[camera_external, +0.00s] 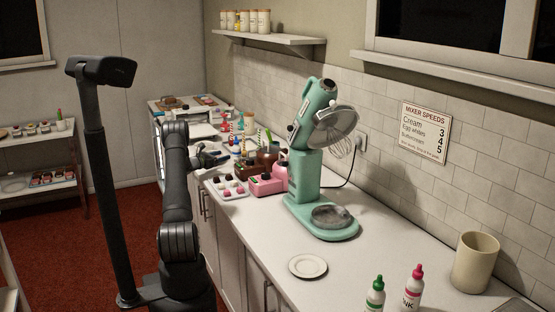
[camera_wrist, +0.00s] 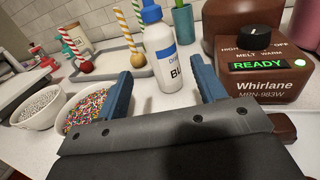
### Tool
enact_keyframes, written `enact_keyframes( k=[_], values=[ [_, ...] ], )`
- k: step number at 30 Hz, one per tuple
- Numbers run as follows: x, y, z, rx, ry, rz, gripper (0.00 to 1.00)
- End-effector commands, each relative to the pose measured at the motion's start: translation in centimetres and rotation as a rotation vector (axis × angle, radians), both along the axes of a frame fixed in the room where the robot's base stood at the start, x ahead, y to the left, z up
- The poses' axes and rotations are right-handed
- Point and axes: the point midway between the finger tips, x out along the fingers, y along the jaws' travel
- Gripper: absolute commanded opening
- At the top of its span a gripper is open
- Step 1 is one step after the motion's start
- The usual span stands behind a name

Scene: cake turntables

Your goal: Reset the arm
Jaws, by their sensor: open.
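My gripper (camera_external: 222,158) is at the end of my bent arm, over the left edge of the counter in the external view. In the wrist view my gripper (camera_wrist: 165,88) has its two blue fingers spread wide, with nothing held between them. A white bottle with a blue cap (camera_wrist: 162,55) stands upright beyond the fingers, in line with the gap. A bowl of colourful sprinkles (camera_wrist: 88,108) is beside the left finger and partly hidden by it. A brown Whirlane melting machine (camera_wrist: 262,80) is to the right of the right finger.
A bowl of pale beads (camera_wrist: 38,108) and a tray with striped cake pops (camera_wrist: 105,68) are at the left. A mint stand mixer (camera_external: 318,165), a pink machine (camera_external: 268,182), a small plate (camera_external: 308,266) and squeeze bottles (camera_external: 412,288) occupy the counter. The front counter has clear space.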

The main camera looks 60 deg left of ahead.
Motion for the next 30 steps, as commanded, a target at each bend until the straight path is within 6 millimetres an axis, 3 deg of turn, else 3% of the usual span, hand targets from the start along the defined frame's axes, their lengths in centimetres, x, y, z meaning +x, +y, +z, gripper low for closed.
enact_keyframes(
  k=[19, 24, 30],
  values=[
    [11.2, 2.9, -0.1, 0.001, -0.001, -0.001, 0.64],
    [11.1, 3.0, 2.3, 0.003, -0.002, 0.0, 0.64],
    [11.1, 3.0, 3.5, 0.0, -0.001, 0.0, 0.64]
  ],
)
